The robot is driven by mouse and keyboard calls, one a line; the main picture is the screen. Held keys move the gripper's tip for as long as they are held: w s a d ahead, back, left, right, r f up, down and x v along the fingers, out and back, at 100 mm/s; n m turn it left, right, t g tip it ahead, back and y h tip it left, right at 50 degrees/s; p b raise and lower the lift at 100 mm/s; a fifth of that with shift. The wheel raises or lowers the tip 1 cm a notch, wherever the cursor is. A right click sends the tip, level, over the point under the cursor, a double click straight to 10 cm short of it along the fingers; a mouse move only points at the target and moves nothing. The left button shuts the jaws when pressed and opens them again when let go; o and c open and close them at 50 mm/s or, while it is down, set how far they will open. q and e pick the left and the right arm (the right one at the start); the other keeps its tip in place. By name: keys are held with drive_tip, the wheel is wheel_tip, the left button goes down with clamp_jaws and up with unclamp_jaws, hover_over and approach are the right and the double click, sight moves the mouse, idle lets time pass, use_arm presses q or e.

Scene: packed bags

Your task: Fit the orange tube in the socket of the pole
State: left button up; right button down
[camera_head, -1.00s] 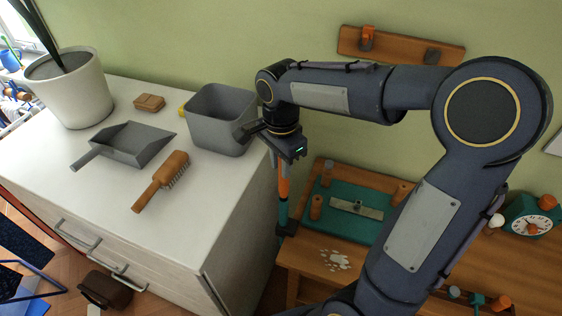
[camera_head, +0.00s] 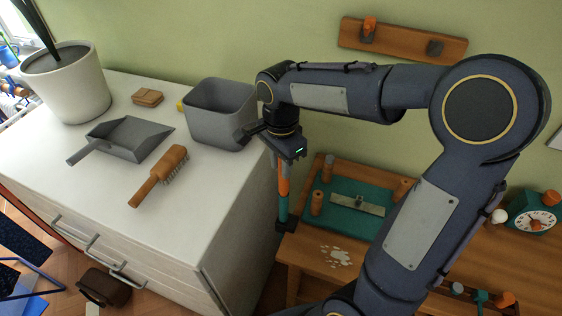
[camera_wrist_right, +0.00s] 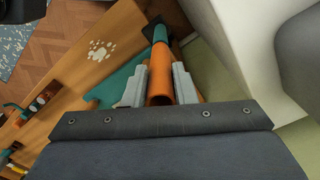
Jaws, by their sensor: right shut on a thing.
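My right gripper (camera_head: 283,163) points down beside the white cabinet's right end. It is shut on the orange tube (camera_head: 283,180), which stands nearly upright. In the right wrist view the orange tube (camera_wrist_right: 159,78) sits between the two grey fingers, its open end toward the camera. The teal pole (camera_head: 283,208) is directly below and in line with the tube, rising from a black base (camera_head: 287,225). The tube's lower end meets the pole's top; how deep it sits in the socket I cannot tell. My left gripper is not in view.
The white cabinet (camera_head: 85,178) bears a grey bin (camera_head: 222,118) close to my right gripper, a dustpan (camera_head: 130,139) and a brush (camera_head: 160,175). A wooden bench (camera_head: 310,254) with a teal mat (camera_head: 350,222) lies right of the pole. A wooden rail (camera_head: 400,41) is on the wall.

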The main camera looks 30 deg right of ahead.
drive_tip(key=shift+f+b, duration=0.45)
drive_tip(key=shift+f, duration=0.25)
drive_tip(key=c, duration=1.1)
unclamp_jaws()
drive_tip(key=shift+r, duration=0.1)
drive_tip(key=shift+r, duration=0.1)
wheel_tip(320, 180, up, 8)
drive_tip(key=shift+f, duration=0.2)
drive_tip(key=s+a+f+n+t+y, duration=0.1)
drive_tip(key=s+f+n+t+y, duration=0.1)
drive_tip(key=s+n, duration=0.5)
drive_tip(key=s+a+f+n+t+y, duration=0.1)
drive_tip(key=s+a+f+n+t, duration=0.1)
drive_tip(key=s+n, duration=0.5)
wheel_tip(320, 180, down, 2)
drive_tip(key=s+t, duration=0.1)
drive_tip(key=s, duration=0.1)
drive_tip(key=shift+s+a+t+y, duration=0.15)
drive_tip(key=shift+s+t+y, duration=0.15)
drive_tip(key=shift+s+y, duration=0.1)
